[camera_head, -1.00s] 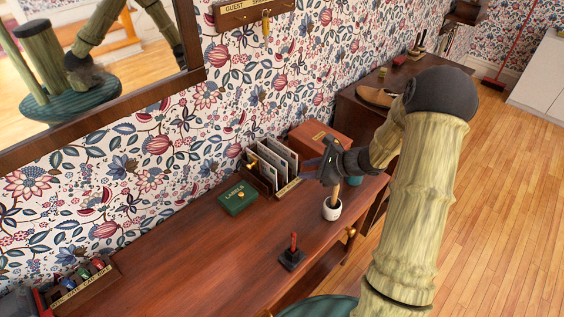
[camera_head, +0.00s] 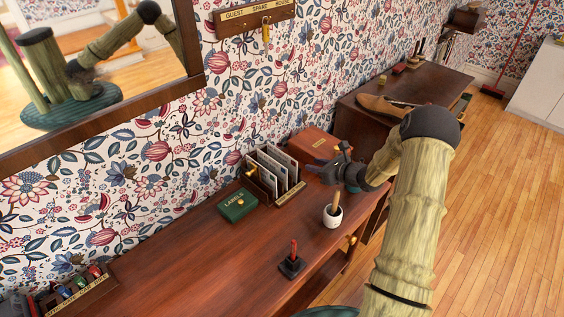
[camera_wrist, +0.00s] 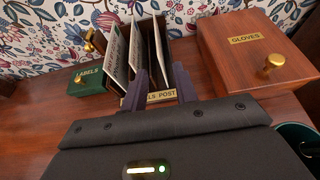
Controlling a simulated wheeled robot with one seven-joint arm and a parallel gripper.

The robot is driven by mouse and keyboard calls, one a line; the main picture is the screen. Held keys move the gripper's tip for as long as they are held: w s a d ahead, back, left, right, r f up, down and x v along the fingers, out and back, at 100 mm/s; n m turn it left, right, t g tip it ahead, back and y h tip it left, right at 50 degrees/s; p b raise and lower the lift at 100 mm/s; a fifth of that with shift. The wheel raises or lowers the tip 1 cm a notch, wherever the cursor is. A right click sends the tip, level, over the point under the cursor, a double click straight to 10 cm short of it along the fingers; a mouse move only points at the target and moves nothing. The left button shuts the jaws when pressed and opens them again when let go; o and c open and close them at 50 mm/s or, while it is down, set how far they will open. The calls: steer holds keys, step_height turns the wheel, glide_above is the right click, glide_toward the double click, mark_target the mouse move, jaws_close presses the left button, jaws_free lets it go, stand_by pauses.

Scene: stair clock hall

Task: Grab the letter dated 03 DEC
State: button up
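Several white letters stand in a wooden rack (camera_head: 291,193) on the desk by the wall. In the wrist view the letters show as a left letter (camera_wrist: 116,55), a middle letter (camera_wrist: 136,48) and a right letter (camera_wrist: 158,45), with the rack's label (camera_wrist: 162,96) partly hidden by my fingers. I cannot read any date on them. My gripper (camera_head: 318,167) is to the right of the rack in the head view. In the wrist view my gripper (camera_wrist: 159,78) has its two fingers apart in front of the rack, with nothing clearly held between them.
A green labels box (camera_head: 238,205) stands left of the rack, and a wooden gloves box (camera_wrist: 254,55) right of it. A white pot (camera_head: 332,216) with a wooden handle stands under my wrist. A red-handled stamp (camera_head: 292,262) stands nearer. The desk's left middle is clear.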

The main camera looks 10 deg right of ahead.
mark_target(289, 159)
steer(key=p+x, duration=0.2)
steer(key=x, duration=0.6)
steer(key=shift+w+a, duration=0.1)
steer(key=shift+a, duration=0.05)
steer(key=shift+w+a+f+p, duration=0.15)
steer(key=shift+w+a+p, duration=0.15)
steer(key=shift+a+p, duration=0.1)
steer(key=shift+p+x, duration=0.75)
steer(key=shift+x, duration=1.35)
steer(key=shift+f, duration=0.1)
jaws_close()
